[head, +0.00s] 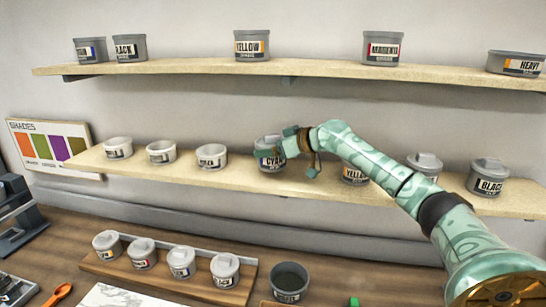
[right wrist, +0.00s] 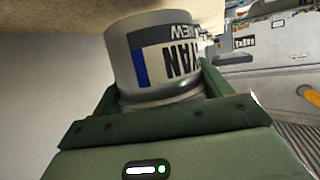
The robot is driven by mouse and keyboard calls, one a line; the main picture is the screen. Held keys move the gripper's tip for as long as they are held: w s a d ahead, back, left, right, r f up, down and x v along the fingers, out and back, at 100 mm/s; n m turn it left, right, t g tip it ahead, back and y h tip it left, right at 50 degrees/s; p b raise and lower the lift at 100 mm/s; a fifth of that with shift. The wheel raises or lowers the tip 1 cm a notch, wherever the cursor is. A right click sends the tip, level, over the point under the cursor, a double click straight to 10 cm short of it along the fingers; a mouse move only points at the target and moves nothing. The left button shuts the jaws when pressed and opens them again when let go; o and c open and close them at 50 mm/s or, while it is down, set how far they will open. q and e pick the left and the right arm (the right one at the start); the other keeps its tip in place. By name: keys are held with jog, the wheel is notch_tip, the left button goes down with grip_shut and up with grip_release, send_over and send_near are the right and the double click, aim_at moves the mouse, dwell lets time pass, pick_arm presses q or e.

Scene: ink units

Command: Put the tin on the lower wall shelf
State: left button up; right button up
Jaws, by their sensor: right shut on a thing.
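The tin labelled CYAN (head: 266,158) is grey with a white label and a blue stripe. It is at the lower wall shelf (head: 235,180), right of a row of small pots. My right gripper (head: 283,156) is shut on this tin from the right. In the right wrist view the tin (right wrist: 155,60) sits between the green fingers, its label upside down in the picture. I cannot tell whether its base touches the shelf. My left gripper is not in view.
On the lower shelf, small open pots (head: 161,152) stand left of the tin; a yellow-labelled tin (head: 354,174) and a black-labelled tin (head: 487,178) stand to the right. The upper shelf (head: 200,66) holds several tins. Below are a rack of tins (head: 182,262) and a dark-filled pot (head: 289,282).

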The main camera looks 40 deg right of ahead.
notch_tip(320, 180, down, 2)
jog(key=shift+f, duration=0.35)
jog(key=o, duration=1.3)
jog(key=shift+f, duration=0.2)
jog(key=shift+o, duration=0.2)
jog(key=shift+r, duration=0.1)
